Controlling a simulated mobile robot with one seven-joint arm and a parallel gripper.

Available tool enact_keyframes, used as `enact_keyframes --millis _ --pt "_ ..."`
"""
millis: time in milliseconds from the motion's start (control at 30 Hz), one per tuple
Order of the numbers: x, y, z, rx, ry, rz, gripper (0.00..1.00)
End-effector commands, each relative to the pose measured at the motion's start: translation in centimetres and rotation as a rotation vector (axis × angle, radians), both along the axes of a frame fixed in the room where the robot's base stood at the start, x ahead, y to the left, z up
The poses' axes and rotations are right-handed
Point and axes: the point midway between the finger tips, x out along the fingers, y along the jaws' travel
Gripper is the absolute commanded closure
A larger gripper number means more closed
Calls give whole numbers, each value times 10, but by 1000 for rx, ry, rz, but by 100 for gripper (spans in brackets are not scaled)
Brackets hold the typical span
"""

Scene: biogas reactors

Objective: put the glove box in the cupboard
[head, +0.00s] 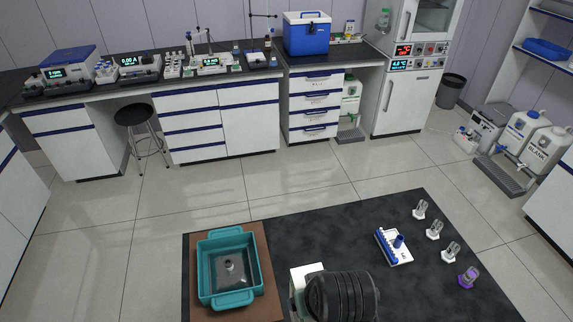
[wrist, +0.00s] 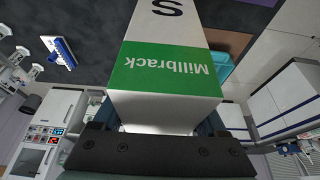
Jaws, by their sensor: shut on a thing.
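The glove box (wrist: 165,75) is white with a green band reading "Millbrack", upside down in the wrist view. My gripper (wrist: 158,122) is shut on it and holds its near end. In the head view a white corner of the glove box (head: 303,278) shows beside my dark arm end, over the black-topped table; the arm hides the rest. I cannot tell whether it touches the table. White cupboard doors (head: 252,127) under the back bench are closed. The tall white unit (head: 408,95) at the back right has a glass upper door and a shut lower door. Which one is the cupboard is unclear.
The dark table (head: 340,230) holds a teal tub (head: 203,275) on a brown board, a blue-and-white rack (head: 393,246) and several small capped vessels (head: 435,230). A black stool (head: 135,116) stands by the bench. The floor (head: 300,180) between table and bench is clear.

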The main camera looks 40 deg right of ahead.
Motion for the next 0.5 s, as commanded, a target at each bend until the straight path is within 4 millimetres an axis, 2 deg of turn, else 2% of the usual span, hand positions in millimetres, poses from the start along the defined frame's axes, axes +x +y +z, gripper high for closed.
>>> enact_keyframes --millis 33,267,500 --pt "1 0 -14 -2 -2 1 100" --pt "1 0 -32 -1 -2 0 100" --pt "0 1 -72 1 2 0 100"
